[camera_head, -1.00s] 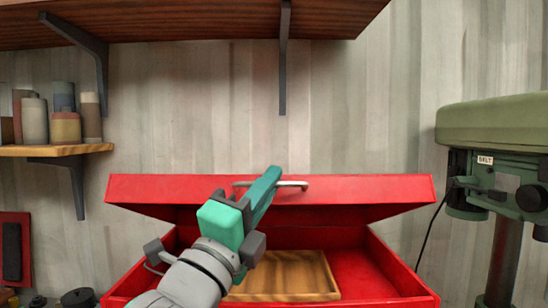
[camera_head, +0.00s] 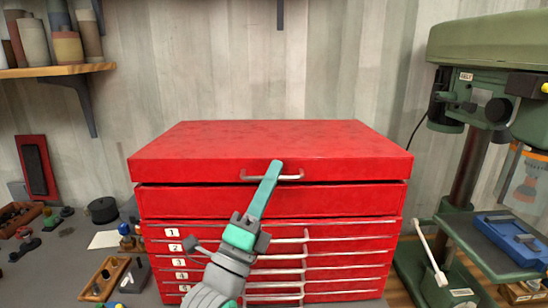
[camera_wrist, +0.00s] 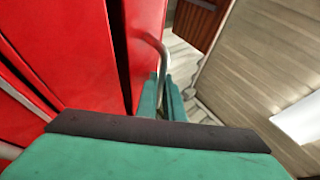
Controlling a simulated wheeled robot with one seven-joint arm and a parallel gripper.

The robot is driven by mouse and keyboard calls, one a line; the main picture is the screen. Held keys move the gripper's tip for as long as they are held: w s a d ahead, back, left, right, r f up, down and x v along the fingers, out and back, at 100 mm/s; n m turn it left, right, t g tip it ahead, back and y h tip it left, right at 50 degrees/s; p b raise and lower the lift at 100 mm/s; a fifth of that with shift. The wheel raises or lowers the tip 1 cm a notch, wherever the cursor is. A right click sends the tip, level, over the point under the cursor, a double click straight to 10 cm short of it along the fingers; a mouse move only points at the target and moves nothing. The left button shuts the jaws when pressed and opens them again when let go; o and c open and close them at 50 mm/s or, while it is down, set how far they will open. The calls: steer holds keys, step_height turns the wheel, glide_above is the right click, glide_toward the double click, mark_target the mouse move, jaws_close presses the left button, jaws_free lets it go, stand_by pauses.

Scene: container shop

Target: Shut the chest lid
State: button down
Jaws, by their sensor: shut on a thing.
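The red chest (camera_head: 272,199) stands upright in the middle of the head view. Its lid (camera_head: 270,139) is down over the body, nearly level, with a thin dark gap below its front edge. A metal handle (camera_head: 291,178) runs across the lid's front. My gripper (camera_head: 276,167) is shut on this handle, its green fingers crossing it. The wrist view shows the handle (camera_wrist: 161,52) between the fingers and a dark slit beside the lid (camera_wrist: 145,30). The chest's inside is hidden.
Numbered drawers (camera_head: 200,262) line the chest's front below the lid. A green drill press (camera_head: 500,85) stands close on the right. Small tools and a wooden tray (camera_head: 104,278) lie on the left. A shelf (camera_head: 60,69) with jars hangs at upper left.

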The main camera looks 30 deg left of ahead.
steer(key=shift+w+a+f, duration=0.1)
steer(key=shift+f, duration=0.6)
steer(key=shift+w+a+f, duration=0.1)
steer(key=shift+f, duration=0.6)
steer(key=shift+s+d, duration=0.1)
steer(key=c, duration=2.2)
jaws_free()
steer(key=shift+s+d+r, duration=0.1)
steer(key=shift+s+r+v, duration=0.15)
steer(key=shift+v, duration=2.6)
steer(key=shift+s+r+v, duration=0.1)
steer(key=shift+r+v, duration=0.05)
steer(key=shift+v, duration=2.6)
steer(key=shift+d, duration=0.1)
